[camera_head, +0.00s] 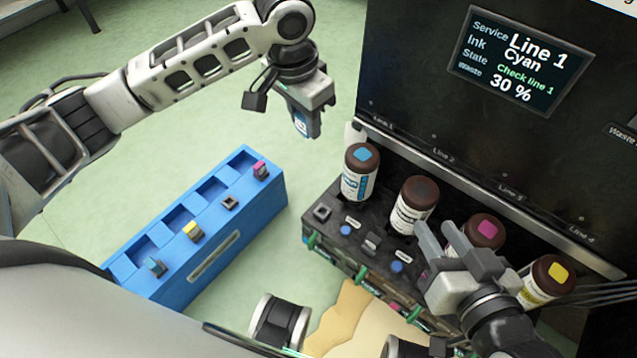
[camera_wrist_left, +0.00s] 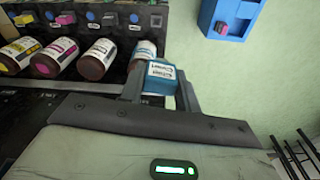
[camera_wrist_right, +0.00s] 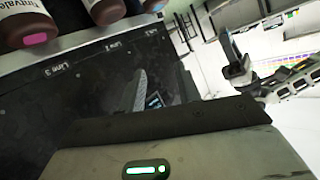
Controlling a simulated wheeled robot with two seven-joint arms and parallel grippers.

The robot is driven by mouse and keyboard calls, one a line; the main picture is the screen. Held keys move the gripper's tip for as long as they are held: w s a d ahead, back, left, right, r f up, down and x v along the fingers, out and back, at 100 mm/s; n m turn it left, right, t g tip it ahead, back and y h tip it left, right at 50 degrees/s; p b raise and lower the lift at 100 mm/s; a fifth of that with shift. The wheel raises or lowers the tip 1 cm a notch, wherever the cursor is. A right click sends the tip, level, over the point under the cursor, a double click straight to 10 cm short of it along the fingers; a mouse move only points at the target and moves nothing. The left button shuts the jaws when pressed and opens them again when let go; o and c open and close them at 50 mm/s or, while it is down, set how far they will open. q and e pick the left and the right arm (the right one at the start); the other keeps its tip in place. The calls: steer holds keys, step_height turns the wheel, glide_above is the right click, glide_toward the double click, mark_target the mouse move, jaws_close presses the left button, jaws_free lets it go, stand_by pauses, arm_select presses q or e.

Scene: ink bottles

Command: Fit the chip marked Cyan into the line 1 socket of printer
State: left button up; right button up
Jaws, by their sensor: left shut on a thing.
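My left gripper (camera_head: 305,112) is shut on a blue chip (camera_head: 301,122) with a white label, held in the air left of the printer. In the left wrist view the chip (camera_wrist_left: 162,78) sits between the fingers; its label is too small to read surely. The printer (camera_head: 465,120) has a front ledge, and its line 1 socket (camera_head: 322,212) is a small square frame at the ledge's left end, looking empty. The socket also shows in the left wrist view (camera_wrist_left: 155,20). My right gripper (camera_head: 439,238) is open and empty, over the ledge near the middle bottles.
A cyan-capped bottle (camera_head: 359,175) stands behind the line 1 socket, with more bottles along the ledge. A blue rack (camera_head: 215,250) on the left holds several small coloured chips. The screen (camera_head: 520,62) reads Line 1, Cyan, Check line 1. Green floor lies between rack and printer.

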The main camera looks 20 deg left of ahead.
arm_select(q)
steer(key=d+f+m+b, duration=0.1)
steer(key=f+m+b, duration=0.1)
steer(key=f+m, duration=0.3)
steer(key=w+d+f+m+g+b, duration=0.1)
steer(key=f+m, duration=0.4)
steer(key=f, duration=0.7)
steer(key=w+f+m+b, duration=0.1)
steer(key=f+m+b, duration=0.1)
steer(key=f+m, duration=0.4)
steer(key=shift+d+f+g+h+b, duration=0.15)
steer(key=shift+d+f+h+b, duration=0.05)
steer(key=shift+f, duration=0.55)
steer(key=shift+d+f+g+h+b, duration=0.15)
steer(key=shift+d+f+h, duration=0.05)
steer(key=shift+f, duration=0.55)
steer(key=shift+f+b, duration=0.35)
steer(key=shift+b, duration=0.05)
steer(key=shift+f+b, duration=0.6)
arm_select(e)
steer(key=r+t+y, duration=0.1)
steer(key=a+r+t+y, duration=0.1)
steer(key=r, duration=0.1)
steer(key=w+r+m+t+y, duration=0.1)
steer(key=shift+w+a+r, duration=0.1)
steer(key=shift+a+r, duration=0.1)
steer(key=shift+r, duration=0.15)
